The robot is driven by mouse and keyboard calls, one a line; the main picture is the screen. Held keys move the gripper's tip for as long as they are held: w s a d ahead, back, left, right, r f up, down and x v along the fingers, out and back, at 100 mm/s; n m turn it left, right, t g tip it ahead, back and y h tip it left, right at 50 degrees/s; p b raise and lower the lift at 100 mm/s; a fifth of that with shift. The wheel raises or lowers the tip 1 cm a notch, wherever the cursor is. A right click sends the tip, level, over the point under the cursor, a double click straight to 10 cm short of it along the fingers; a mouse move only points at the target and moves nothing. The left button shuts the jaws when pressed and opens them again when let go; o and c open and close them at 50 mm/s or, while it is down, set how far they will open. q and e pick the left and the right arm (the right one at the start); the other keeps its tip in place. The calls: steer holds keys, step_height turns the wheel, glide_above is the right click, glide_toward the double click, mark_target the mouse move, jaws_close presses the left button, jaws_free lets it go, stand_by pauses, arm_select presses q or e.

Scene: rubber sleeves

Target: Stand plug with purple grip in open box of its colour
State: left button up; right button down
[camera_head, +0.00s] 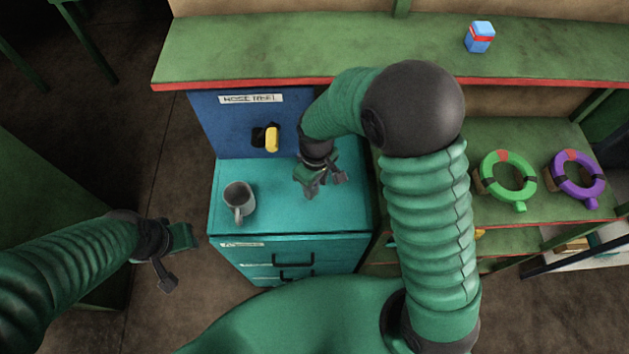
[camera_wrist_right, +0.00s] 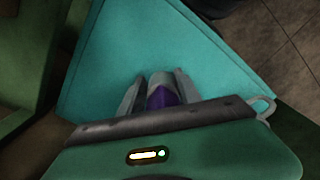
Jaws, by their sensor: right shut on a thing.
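In the right wrist view, a plug with a purple grip (camera_wrist_right: 161,97) sits between the two grey fingers of my right gripper (camera_wrist_right: 157,92); a grey part shows at its far end. In the head view, my right gripper (camera_head: 322,184) is over the teal cabinet top, pointing down, and the plug cannot be made out there. My left gripper (camera_head: 175,262) is open and empty, over the floor left of the cabinet. I cannot make out an open purple box in either view.
A grey mug (camera_head: 239,199) stands on the teal cabinet top (camera_head: 285,212), left of my right gripper. A blue panel (camera_head: 232,125) with a yellow handle (camera_head: 272,138) rises behind. Green (camera_head: 490,188) and purple rings (camera_head: 594,196) are on the right shelf; a blue-red carton (camera_head: 480,37) stands above.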

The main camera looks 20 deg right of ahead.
mark_target(316, 187)
steer(key=shift+w+d+f, duration=0.15)
steer(key=shift+w+f, duration=0.05)
steer(key=shift+w, duration=0.6)
steer(key=shift+s+f+p, duration=0.25)
steer(key=shift+f+p, duration=0.15)
steer(key=shift+f, duration=0.65)
steer(key=shift+s+f, duration=0.2)
steer(key=shift+f, duration=0.15)
steer(key=shift+w+f, duration=0.15)
steer(key=shift+f, duration=0.05)
steer(key=c, duration=0.9)
jaws_free()
steer(key=shift+o, duration=0.3)
steer(key=shift+r, duration=0.15)
